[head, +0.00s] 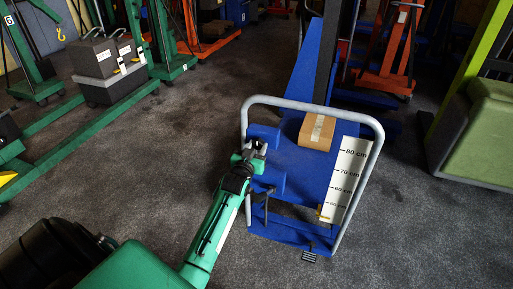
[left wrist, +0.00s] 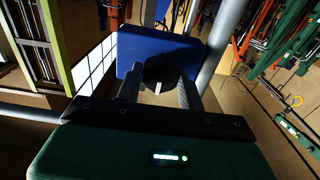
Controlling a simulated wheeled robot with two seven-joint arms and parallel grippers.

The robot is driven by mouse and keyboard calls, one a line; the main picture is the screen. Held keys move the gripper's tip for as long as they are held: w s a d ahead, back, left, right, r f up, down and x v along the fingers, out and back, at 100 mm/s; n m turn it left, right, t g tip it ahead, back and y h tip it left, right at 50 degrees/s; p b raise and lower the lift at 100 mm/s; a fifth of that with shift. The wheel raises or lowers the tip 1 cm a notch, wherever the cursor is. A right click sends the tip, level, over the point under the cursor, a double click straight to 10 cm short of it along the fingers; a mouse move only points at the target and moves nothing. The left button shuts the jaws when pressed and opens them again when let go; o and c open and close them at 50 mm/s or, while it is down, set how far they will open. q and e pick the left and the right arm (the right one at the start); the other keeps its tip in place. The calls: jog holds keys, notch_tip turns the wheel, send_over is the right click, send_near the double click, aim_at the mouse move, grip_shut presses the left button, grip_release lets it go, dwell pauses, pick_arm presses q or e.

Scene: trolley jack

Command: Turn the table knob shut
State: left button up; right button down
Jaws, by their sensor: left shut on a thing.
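The blue trolley jack (head: 300,168) stands on the dark floor with a grey tube handle frame (head: 310,106) around its near end. My left gripper (head: 257,147) is at the left side of this frame, beside a blue block on the trolley. In the left wrist view, the two fingers (left wrist: 160,92) are shut on a dark, rounded knob (left wrist: 160,68) in front of a blue block (left wrist: 185,48). In the head view the knob is hidden by the gripper, and its turn angle cannot be told. My right gripper is not in view.
A cardboard box (head: 316,132) sits on the trolley's blue table. A white height scale (head: 346,178) stands to its right, with a small yellow pointer low down. A foot pedal (head: 309,256) is at the front. Green lifting gear (head: 70,120) stands left; the floor between is clear.

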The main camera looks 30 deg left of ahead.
pick_arm(q)
jog(key=o, duration=1)
jog(key=shift+c, duration=0.2)
jog(key=v, duration=1.4)
jog(key=shift+w+a+f, duration=0.1)
